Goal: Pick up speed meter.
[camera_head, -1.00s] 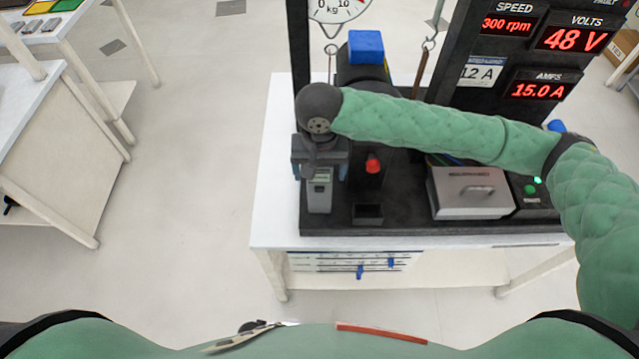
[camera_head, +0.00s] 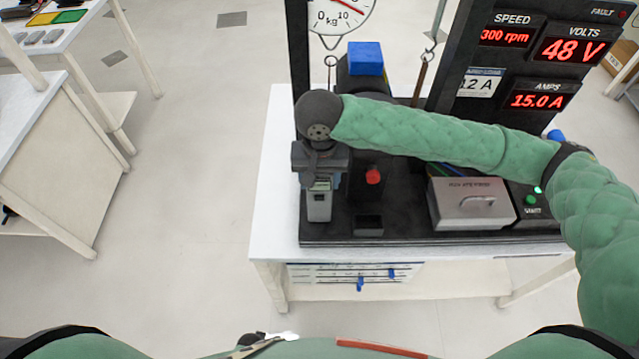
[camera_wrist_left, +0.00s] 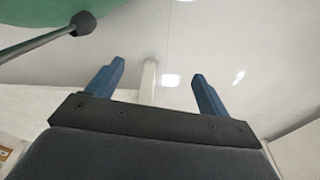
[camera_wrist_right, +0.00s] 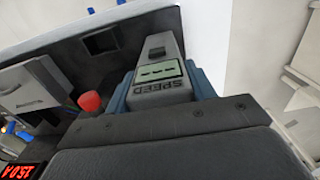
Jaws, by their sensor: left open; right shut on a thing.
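The speed meter is a small grey handheld box with a pale green display and the word SPEED. It shows in the head view (camera_head: 319,207) at the front left corner of the black rig base, and in the right wrist view (camera_wrist_right: 158,72). My right gripper (camera_wrist_right: 165,85) is shut on it, with a blue finger on each side; in the head view my right gripper (camera_head: 321,180) points down over its upper part. I cannot tell whether the meter touches the base. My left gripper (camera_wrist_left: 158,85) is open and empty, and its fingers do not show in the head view.
Right of the meter are a red button (camera_head: 373,176), a small black open holder (camera_head: 368,225) and a grey metal box (camera_head: 470,203). A hanging dial scale (camera_head: 338,15) and a panel with red readouts stand behind.

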